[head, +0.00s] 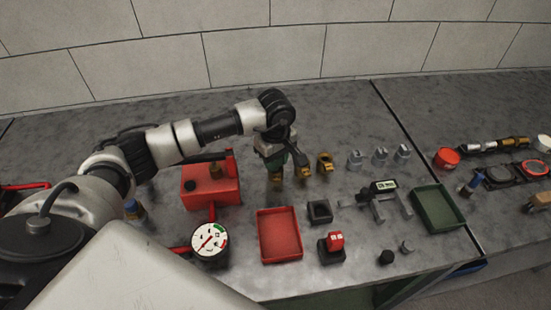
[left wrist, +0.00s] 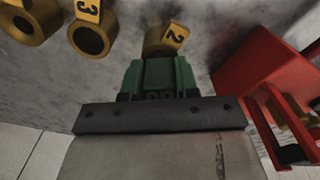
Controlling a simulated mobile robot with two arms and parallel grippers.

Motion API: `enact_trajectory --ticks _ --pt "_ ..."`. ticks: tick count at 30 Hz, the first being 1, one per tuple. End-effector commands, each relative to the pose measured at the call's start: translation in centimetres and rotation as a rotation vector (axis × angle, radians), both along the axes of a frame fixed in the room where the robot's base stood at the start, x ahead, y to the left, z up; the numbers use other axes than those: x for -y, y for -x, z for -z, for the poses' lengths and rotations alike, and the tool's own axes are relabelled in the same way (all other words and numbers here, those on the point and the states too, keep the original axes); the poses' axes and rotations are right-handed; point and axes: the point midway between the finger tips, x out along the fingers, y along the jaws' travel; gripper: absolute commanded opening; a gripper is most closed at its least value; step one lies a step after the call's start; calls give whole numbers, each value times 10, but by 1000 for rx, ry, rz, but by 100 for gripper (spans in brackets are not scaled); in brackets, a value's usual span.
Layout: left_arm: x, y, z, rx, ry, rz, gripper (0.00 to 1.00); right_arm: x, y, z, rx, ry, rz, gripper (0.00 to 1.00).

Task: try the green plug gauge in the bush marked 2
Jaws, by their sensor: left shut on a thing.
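My left gripper (head: 272,152) is shut on the green plug gauge (left wrist: 158,76), whose green body fills the middle of the left wrist view. In the head view the gripper points down right over the brass bush marked 2 (head: 276,175). That bush also shows in the left wrist view (left wrist: 155,43), with its yellow tag just beyond the gauge. The gauge covers the bush's mouth, so I cannot tell whether its tip is inside the bore. A bush marked 3 (left wrist: 91,38) stands beside it, with another brass bush (head: 325,162) further right. My right gripper is out of view.
A red pump-like box (head: 210,187) stands close left of the gripper. In front are a red tray (head: 279,236), a black square block (head: 320,211) and a dial gauge (head: 209,243). Grey fittings (head: 380,154) and a green tray (head: 437,207) are to the right.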

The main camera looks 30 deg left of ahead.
Motion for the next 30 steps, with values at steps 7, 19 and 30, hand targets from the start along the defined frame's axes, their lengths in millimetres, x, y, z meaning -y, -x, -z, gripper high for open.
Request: enact_trajectory --ticks 7,19,30 --pt "0 0 4 1 0 0 0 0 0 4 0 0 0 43" --pt "0 0 6 2 1 0 0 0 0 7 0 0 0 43" --pt "0 0 6 1 0 0 0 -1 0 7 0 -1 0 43"
